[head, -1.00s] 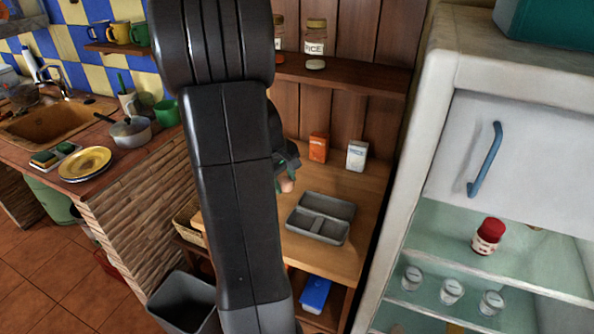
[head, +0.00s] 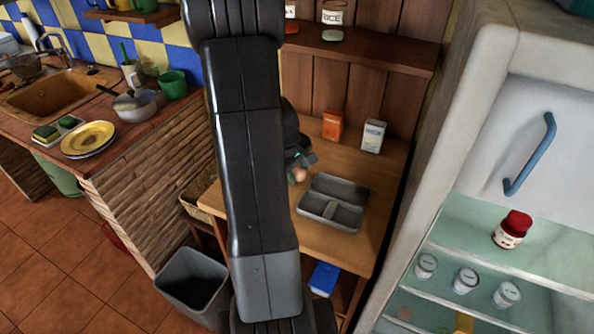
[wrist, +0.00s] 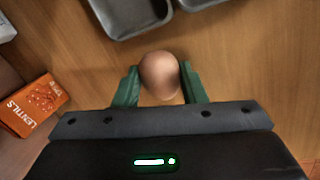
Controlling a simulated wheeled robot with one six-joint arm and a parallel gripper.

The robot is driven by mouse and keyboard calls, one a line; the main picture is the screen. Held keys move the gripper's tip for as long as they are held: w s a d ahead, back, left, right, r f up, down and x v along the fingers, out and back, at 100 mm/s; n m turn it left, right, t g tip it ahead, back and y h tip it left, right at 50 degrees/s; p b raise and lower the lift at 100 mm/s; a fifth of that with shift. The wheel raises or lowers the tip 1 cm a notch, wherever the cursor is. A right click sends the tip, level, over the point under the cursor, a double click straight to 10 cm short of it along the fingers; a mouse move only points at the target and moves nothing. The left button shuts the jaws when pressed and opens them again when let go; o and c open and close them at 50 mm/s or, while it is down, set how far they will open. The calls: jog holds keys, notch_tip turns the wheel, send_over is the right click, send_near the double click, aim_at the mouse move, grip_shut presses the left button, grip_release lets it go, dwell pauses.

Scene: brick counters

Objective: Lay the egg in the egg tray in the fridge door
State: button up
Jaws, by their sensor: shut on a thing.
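My gripper (wrist: 160,85) is shut on a brown egg (wrist: 159,74), with a green finger on each side of it in the wrist view. In the head view the egg (head: 299,174) shows small beside my dark arm, over the wooden counter and just left of the grey divided tray. The fridge (head: 478,130) stands at the right; its lower compartment is open to view, with glass shelves. I cannot make out the fridge door's egg tray in these frames.
A grey divided tray (head: 333,203) lies on the wooden counter (head: 300,238). An orange lentils box (wrist: 33,103) and a white box (head: 373,136) stand behind it. A red-lidded jar (head: 512,230) and several small cups (head: 466,280) are on the fridge shelves. A grey bin (head: 192,283) is on the floor.

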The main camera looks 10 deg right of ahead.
jog(key=shift+f, duration=0.25)
jog(key=o, duration=0.4)
jog(key=shift+o, duration=0.2)
jog(key=shift+s, duration=0.1)
jog(key=shift+r, duration=0.1)
